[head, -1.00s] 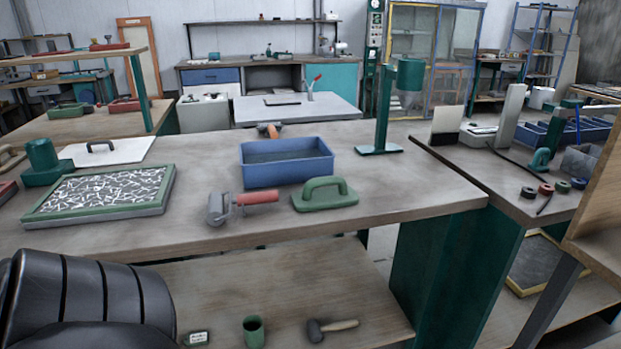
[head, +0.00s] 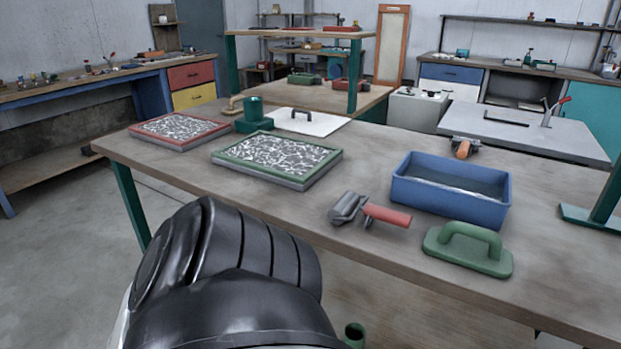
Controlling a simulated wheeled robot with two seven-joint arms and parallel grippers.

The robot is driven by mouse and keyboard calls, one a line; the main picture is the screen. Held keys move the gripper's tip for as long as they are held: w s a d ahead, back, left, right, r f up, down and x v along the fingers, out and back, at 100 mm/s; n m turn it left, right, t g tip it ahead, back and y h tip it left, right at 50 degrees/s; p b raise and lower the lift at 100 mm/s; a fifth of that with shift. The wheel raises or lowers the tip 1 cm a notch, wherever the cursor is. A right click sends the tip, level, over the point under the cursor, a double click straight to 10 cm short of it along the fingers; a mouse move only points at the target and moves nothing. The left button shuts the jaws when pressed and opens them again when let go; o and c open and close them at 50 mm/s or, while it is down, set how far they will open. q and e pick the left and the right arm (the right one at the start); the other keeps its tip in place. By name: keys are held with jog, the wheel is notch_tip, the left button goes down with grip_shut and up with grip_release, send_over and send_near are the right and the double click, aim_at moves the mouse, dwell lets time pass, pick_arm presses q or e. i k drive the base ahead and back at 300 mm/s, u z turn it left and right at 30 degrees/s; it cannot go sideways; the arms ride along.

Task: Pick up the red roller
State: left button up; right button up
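A roller with a red handle (head: 387,215) and a grey metal drum (head: 347,207) lies on the wooden workbench (head: 330,240), near its front edge. The drum points left and the handle points right. Nothing touches it. A dark arm part of mine fills the lower left of the head view, in front of the bench and left of the roller. Neither gripper shows in the head view.
A blue bin (head: 450,195) stands right of the roller, with a green float (head: 468,250) in front of it. A green-framed panel (head: 277,160) and a red-framed panel (head: 180,130) lie to the left. Bare bench lies between the green panel and the roller.

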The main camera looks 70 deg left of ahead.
aim_at(391, 216)
jog(key=u, duration=2.45)
